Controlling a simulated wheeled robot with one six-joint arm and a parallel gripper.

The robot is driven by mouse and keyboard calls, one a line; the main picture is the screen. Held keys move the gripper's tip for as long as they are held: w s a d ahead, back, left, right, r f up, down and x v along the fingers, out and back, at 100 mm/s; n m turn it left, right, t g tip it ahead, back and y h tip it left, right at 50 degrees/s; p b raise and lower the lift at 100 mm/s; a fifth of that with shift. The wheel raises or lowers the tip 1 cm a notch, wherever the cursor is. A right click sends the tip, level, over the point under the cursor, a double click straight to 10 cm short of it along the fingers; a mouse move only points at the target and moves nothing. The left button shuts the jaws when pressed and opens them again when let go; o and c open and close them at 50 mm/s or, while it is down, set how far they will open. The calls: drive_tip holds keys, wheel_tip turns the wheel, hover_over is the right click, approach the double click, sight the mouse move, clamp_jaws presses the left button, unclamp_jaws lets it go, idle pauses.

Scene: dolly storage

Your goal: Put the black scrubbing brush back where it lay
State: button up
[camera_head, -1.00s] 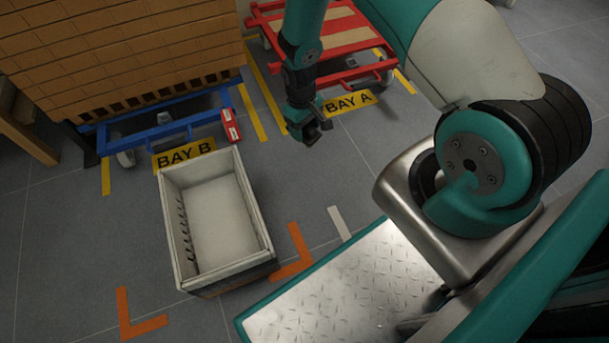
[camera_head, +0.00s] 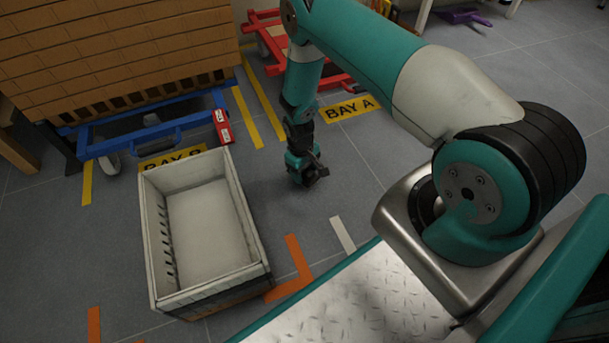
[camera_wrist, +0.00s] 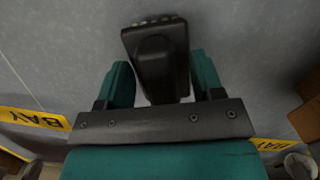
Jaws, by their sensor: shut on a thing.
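My gripper (camera_head: 308,176) hangs pointing down over the grey floor, to the right of the white-walled crate and in front of the BAY A label. In the wrist view its two teal fingers (camera_wrist: 161,78) are shut on the black scrubbing brush (camera_wrist: 156,62), one finger on each side of it. A row of small pale spots shows along the brush's far edge. In the head view the brush is a small dark shape at the fingertips, hard to make out. I cannot tell from these frames how far it is above the floor.
The open, empty crate (camera_head: 152,245) stands on the floor to the left. A blue dolly (camera_head: 150,135) with stacked cartons and a red dolly (camera_head: 272,45) stand behind. A red and white box (camera_head: 222,127) lies by the blue dolly. Floor around my gripper is clear.

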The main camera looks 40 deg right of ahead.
drive_tip(key=shift+f, duration=0.45)
drive_tip(key=shift+f, duration=0.15)
drive_tip(key=o, duration=1)
